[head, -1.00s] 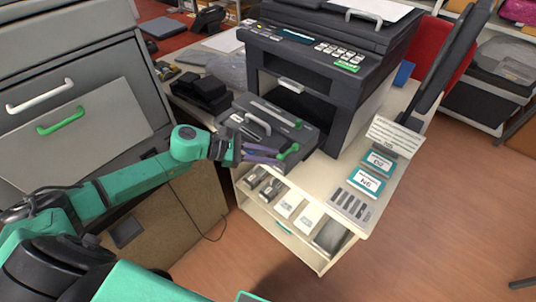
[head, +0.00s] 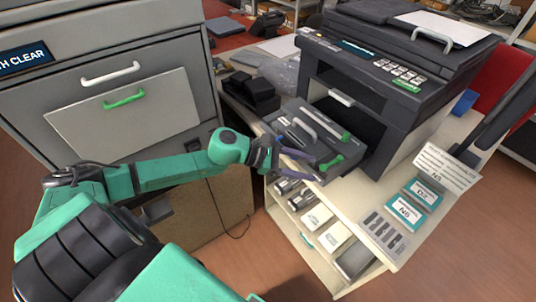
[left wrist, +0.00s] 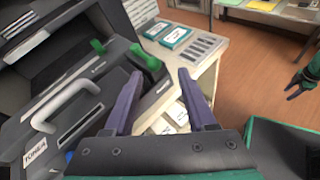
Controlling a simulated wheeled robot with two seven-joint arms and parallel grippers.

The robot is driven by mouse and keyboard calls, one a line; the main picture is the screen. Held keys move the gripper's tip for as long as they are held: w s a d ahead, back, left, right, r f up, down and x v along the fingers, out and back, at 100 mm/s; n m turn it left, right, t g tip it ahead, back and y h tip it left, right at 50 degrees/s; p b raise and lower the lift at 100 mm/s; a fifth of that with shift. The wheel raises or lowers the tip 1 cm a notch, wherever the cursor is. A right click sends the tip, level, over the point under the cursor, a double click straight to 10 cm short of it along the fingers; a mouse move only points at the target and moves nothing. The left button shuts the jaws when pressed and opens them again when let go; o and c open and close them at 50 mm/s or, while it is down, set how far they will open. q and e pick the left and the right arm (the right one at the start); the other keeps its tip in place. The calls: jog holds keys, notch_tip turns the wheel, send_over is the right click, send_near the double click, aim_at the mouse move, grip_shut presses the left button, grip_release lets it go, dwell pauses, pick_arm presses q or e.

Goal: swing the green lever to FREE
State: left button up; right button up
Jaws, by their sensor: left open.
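The green lever (head: 331,162) is at the right front corner of the dark grey toner unit (head: 303,150), which sticks out of the printer's front opening. In the left wrist view the lever (left wrist: 146,57) stands just beyond my left fingertips. My left gripper (head: 314,168) is open, with purple fingers apart and nothing between them. In the left wrist view the lever lies past the left finger of the gripper (left wrist: 160,74), with no clear contact. The FREE mark cannot be read. My right gripper (left wrist: 292,87) shows small at the right edge of the left wrist view.
The printer (head: 390,80) stands on a cream cabinet (head: 330,262) with open shelves. A grey handle (left wrist: 66,105) and a second green knob (left wrist: 97,46) are on the toner unit. Teal-edged cards (head: 405,212) lie on the right. A grey machine (head: 110,70) stands at left.

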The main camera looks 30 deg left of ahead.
pick_arm(q)
jog(key=p+v, duration=0.3)
jog(key=v, duration=1)
jog(key=shift+s, duration=0.15)
jog(key=shift+a+r, duration=0.1)
